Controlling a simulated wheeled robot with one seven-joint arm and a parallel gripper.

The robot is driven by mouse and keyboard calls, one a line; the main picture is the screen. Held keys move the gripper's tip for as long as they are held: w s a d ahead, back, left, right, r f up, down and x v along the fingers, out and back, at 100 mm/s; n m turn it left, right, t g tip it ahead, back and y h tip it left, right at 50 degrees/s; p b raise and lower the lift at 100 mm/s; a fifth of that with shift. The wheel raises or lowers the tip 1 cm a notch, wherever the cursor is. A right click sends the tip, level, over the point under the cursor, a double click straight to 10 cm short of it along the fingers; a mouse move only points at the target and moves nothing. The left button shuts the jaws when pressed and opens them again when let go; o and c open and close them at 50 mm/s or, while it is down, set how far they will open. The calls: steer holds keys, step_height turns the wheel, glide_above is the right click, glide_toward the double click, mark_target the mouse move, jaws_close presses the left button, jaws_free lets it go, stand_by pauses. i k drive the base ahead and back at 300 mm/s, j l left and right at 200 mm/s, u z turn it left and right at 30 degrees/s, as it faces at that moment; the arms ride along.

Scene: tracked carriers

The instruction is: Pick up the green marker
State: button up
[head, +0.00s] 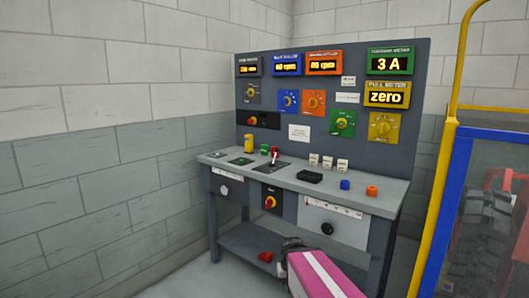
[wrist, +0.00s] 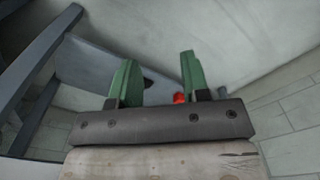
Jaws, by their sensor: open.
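A small green piece (head: 264,148), which may be the green marker, stands towards the back left of the grey bench top (head: 300,178). It is too small to tell its shape. My gripper (wrist: 158,66) is open, its two green fingers apart with nothing held between them. In the head view my arm is low in front of the bench, well below the top and away from the green piece. The wrist view shows no green marker.
A yellow block (head: 249,144), red-handled lever (head: 274,155), white blocks (head: 327,162), black tray (head: 310,176), blue piece (head: 345,184) and orange piece (head: 371,190) are on the bench. A red object (head: 265,256) lies low down. A yellow-and-blue frame (head: 446,170) stands right.

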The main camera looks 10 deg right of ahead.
mark_target(263, 148)
steer(key=i+j, duration=0.15)
steer(key=j, duration=0.2)
steer(key=i+j, duration=0.15)
steer(key=j, duration=0.25)
steer(key=i+j, duration=0.15)
steer(key=j, duration=0.2)
steer(key=i+j+u, duration=0.1)
steer(key=j, duration=0.25)
steer(key=i, duration=0.1)
